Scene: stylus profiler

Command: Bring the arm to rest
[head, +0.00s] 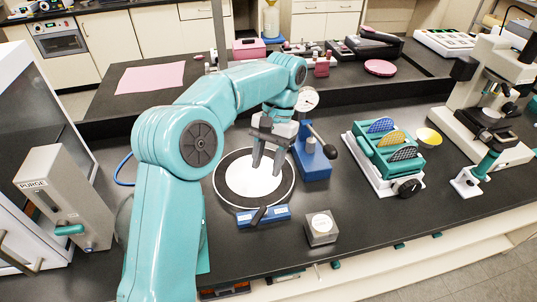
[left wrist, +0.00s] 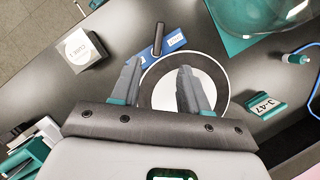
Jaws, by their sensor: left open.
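My left gripper (head: 266,168) is open and empty, pointing down over the round stage, which has a white disc, a black ring (head: 229,187) and a pale rim. In the left wrist view the two fingers (left wrist: 160,66) stand apart over the same white disc (left wrist: 203,88). A blue block (head: 280,213) with white labels sits at the stage's front edge. A short black lever (head: 259,215) stands tilted on it, and shows in the left wrist view (left wrist: 158,39). A blue stand (head: 314,160) with a dial gauge (head: 307,99) is right behind the gripper. My right gripper is out of view.
A small grey block (head: 321,229) with a round white top stands front right. A green rack (head: 389,150) of coloured discs and a microscope (head: 490,110) stand further right. A grey PURGE box (head: 62,197) is at left. Bench is bare between block and rack.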

